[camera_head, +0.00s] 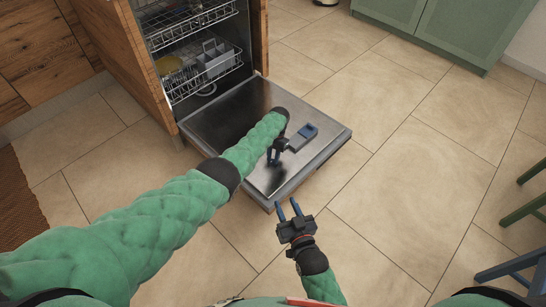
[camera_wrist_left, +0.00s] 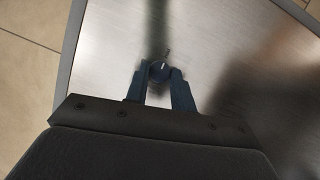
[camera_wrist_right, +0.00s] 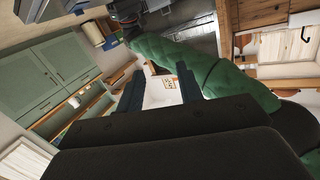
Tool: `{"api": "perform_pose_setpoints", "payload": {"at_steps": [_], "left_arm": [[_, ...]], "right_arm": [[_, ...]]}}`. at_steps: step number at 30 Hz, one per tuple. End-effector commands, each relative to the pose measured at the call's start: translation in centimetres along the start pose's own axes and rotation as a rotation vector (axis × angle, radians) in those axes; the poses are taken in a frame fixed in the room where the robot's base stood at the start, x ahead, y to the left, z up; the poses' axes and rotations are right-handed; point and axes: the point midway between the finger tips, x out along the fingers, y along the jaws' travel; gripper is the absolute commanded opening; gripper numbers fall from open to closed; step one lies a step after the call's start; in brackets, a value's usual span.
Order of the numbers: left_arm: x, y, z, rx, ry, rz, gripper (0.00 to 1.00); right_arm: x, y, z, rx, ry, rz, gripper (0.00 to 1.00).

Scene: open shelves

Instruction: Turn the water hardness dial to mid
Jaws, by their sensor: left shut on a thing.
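The water hardness dial (camera_wrist_left: 158,70) is a small dark round knob with a light pointer line, on the metal inner face of the open dishwasher door (camera_head: 215,105). In the left wrist view it sits between the fingertips of my left gripper (camera_wrist_left: 160,75), which is shut on it. In the head view my left gripper (camera_head: 275,158) reaches down to the door, and the dial is hidden there. My right gripper (camera_head: 289,210) is open and empty, in front of the door's near edge; its spread fingers also show in the right wrist view (camera_wrist_right: 158,80).
Dishwasher racks (camera_head: 205,70) with a grey basket stand behind the door. Wooden cabinets (camera_head: 50,45) are at left, stools (camera_head: 525,210) at right. The tiled floor right of the door is clear.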

Motion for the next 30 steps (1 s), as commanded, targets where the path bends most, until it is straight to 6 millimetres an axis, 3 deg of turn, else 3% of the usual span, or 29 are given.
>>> {"api": "perform_pose_setpoints", "payload": {"at_steps": [1,2,3,17,19,22,30], "left_arm": [[-0.1,0.0,-0.1,0.000,0.003,0.000,0.02],[-0.1,0.0,-0.1,0.000,0.003,0.000,0.30],[-0.1,0.0,-0.1,0.000,0.003,0.000,0.33],[-0.6,0.0,0.0,-0.001,0.002,0.000,0.33],[-1.1,0.0,0.0,0.000,0.002,0.000,0.33],[-1.8,0.0,-0.1,0.000,0.003,0.000,0.33],[-3.9,0.0,-0.1,0.000,0.003,0.001,0.33]], "right_arm": [[0.0,0.0,0.0,0.000,0.001,0.000,0.36],[0.0,0.0,0.0,0.000,0.001,-0.001,0.36],[0.0,-0.1,-0.1,0.000,0.001,-0.001,0.36],[-0.1,-0.1,0.3,0.004,-0.020,-0.001,0.36],[-0.2,0.0,1.3,0.007,-0.051,0.000,0.36],[-1.4,0.2,4.8,0.016,-0.144,0.007,0.36],[-2.9,0.3,9.5,0.033,-0.295,0.013,0.36]]}}
